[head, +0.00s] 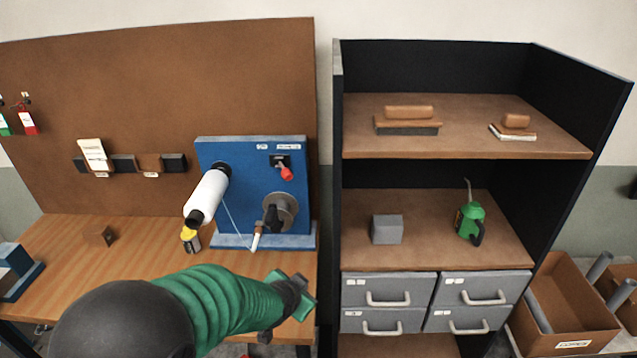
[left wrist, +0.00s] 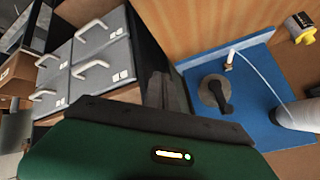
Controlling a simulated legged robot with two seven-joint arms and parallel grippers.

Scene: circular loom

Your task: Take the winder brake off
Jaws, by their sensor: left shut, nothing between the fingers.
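The blue winder panel (head: 245,160) stands at the right end of the wooden bench. A red-tipped lever (head: 286,172) sits near its upper right and slants down to the right; its labels are too small to read. Below is a grey disc (head: 292,207) with a black handle (head: 272,217), also in the left wrist view (left wrist: 224,97). I cannot tell by label which is the brake. My left gripper (head: 290,298) is shut and empty, in front of and below the panel, apart from it. The left wrist view shows its dark fingers (left wrist: 164,88). My right gripper is out of view.
A white roll (head: 207,196) projects from the panel, with a thread running to a white-tipped peg (head: 257,238). A black shelf unit (head: 338,200) with grey drawers (head: 388,290) stands right of the bench.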

